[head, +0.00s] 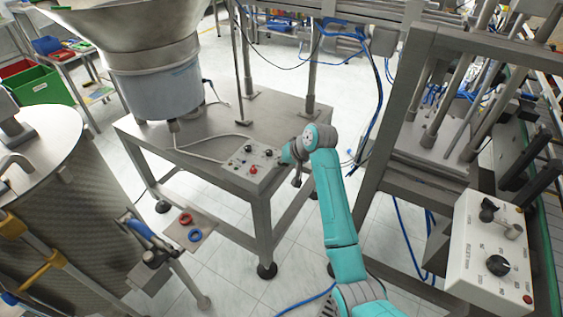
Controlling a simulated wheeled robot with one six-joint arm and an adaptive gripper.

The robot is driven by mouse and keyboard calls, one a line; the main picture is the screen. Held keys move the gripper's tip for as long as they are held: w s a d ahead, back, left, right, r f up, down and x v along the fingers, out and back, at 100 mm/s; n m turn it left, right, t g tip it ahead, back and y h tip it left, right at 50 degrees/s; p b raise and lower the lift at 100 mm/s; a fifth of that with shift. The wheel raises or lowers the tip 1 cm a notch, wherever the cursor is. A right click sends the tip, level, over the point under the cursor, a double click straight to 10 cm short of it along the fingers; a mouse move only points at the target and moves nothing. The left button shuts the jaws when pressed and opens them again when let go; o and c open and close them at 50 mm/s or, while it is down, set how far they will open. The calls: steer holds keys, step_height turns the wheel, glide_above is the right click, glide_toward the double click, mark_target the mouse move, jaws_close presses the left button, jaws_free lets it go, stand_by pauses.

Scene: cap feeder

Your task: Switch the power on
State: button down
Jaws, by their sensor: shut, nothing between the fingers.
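A small control panel (250,161) with dark knobs and a red button (253,170) lies on the metal table near its front right corner. A white control box (489,262) at the right carries a large black rotary knob (498,265), another black switch (488,210) and a red button (528,299). I cannot read which control is the power. My gripper (298,181) is small and dark in the view, just right of the small panel, by the table's right edge. It is shut and empty. Whether it touches anything is unclear.
The metal table (205,165) bears a large feeder bowl (150,55). Blue hoses hang nearby.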

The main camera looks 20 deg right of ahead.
mark_target(257, 171)
steer(key=x, duration=0.5)
steer(key=a, duration=0.1)
steer(key=w+a, duration=0.1)
steer(key=shift+w+a+f, duration=0.2)
steer(key=shift+w+a, duration=0.05)
steer(key=shift+a, duration=0.15)
steer(key=shift+w+a, duration=0.2)
steer(key=shift+a, duration=0.3)
